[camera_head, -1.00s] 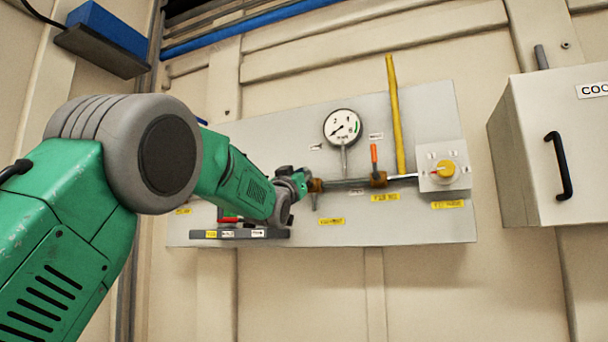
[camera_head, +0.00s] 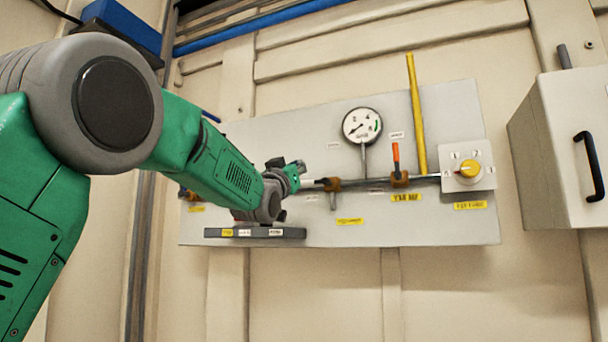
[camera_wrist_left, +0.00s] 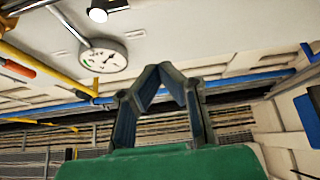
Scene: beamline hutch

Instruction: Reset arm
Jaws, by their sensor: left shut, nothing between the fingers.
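My left arm comes in from the left in the head view. My left gripper (camera_head: 299,166) is in front of the grey wall panel (camera_head: 440,115), up and to the left of a brass fitting (camera_head: 333,184) on the panel's pipe. In the left wrist view the fingers (camera_wrist_left: 160,77) are shut with their tips together and nothing between them. The round pressure gauge (camera_head: 362,126) is to the right of the gripper in the head view; it also shows at the upper left of the wrist view (camera_wrist_left: 103,56). My right gripper is in neither view.
A dark labelled shelf (camera_head: 285,232) is below the gripper. A beige cabinet (camera_head: 560,150) with a black handle is at the right. The wall below the panel is bare.

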